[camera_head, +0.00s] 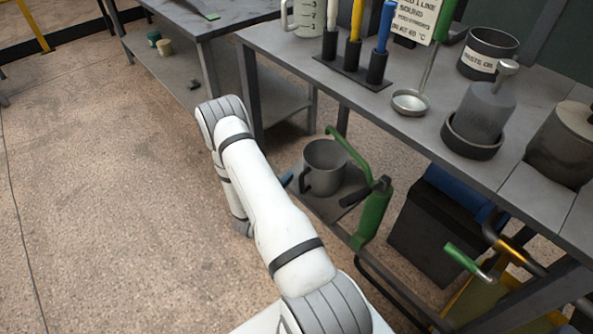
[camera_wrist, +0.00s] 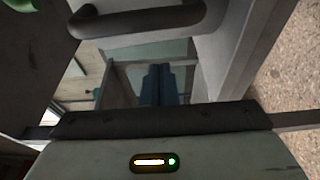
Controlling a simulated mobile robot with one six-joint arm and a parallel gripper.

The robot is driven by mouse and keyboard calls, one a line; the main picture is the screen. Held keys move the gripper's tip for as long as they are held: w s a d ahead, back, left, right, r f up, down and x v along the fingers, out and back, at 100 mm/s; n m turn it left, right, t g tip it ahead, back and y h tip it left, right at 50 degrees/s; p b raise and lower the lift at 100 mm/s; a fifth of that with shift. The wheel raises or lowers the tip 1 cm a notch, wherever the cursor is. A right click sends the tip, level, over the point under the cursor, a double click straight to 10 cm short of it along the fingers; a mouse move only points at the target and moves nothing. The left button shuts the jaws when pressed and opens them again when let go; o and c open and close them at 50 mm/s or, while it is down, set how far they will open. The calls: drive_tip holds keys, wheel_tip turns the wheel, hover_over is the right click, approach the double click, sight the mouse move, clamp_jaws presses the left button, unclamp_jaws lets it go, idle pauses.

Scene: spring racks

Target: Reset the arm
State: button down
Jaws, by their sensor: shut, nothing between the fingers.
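My white arm reaches down from the bottom of the head view toward the left side of the workbench. In the wrist view, the two blue fingers of my gripper (camera_wrist: 166,72) lie together, shut and empty. In the head view, my gripper is mostly hidden behind my arm; a small blue piece, perhaps a fingertip, shows beside the grey jug (camera_head: 325,156). The jug stands low under the workbench. A dark curved handle (camera_wrist: 137,22) crosses the top of the wrist view, close to the fingers; it may be the jug's.
The workbench (camera_head: 440,125) on the right holds colored-handled tools, a ladle, a waste oil pot (camera_head: 487,52) and metal containers. A green-handled tool (camera_head: 373,212) and a dark box (camera_head: 430,235) stand below. Another table (camera_head: 215,18) is at the back. The floor at left is clear.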

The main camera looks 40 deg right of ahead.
drive_tip(key=w+a+r+m+t+y+p, duration=0.15)
drive_tip(key=w+a+r+y+p, duration=0.3)
drive_tip(key=r, duration=0.45)
drive_tip(key=w+a+r+m+t+y+p, duration=0.1)
drive_tip(key=w+a+r+m+y+p, duration=0.25)
drive_tip(key=r, duration=0.55)
drive_tip(key=a+r+n+y+p, duration=0.1)
drive_tip(key=a+r+y+p, duration=0.2)
drive_tip(key=a+r, duration=0.35)
drive_tip(key=a+r+n+y+p, duration=0.1)
drive_tip(key=a+r+y+p, duration=0.2)
drive_tip(key=r, duration=0.6)
drive_tip(key=s+a+r+g+y+p, duration=0.1)
drive_tip(key=s+a+r+y+p, duration=0.1)
drive_tip(key=s+a+r, duration=0.4)
drive_tip(key=s+a+r+g+y+p, duration=0.1)
drive_tip(key=s+r+p, duration=0.1)
drive_tip(key=s+r, duration=0.45)
drive_tip(key=s+r+g+p, duration=0.2)
drive_tip(key=s+r, duration=0.3)
drive_tip(key=s, duration=0.3)
drive_tip(key=s+r+m+g+p, duration=0.1)
drive_tip(key=s+r+g+p, duration=0.1)
drive_tip(key=s+r, duration=0.4)
drive_tip(key=s+d+p, duration=0.1)
drive_tip(key=s, duration=0.1)
drive_tip(key=shift+s+p, duration=0.35)
drive_tip(key=shift+s, duration=0.05)
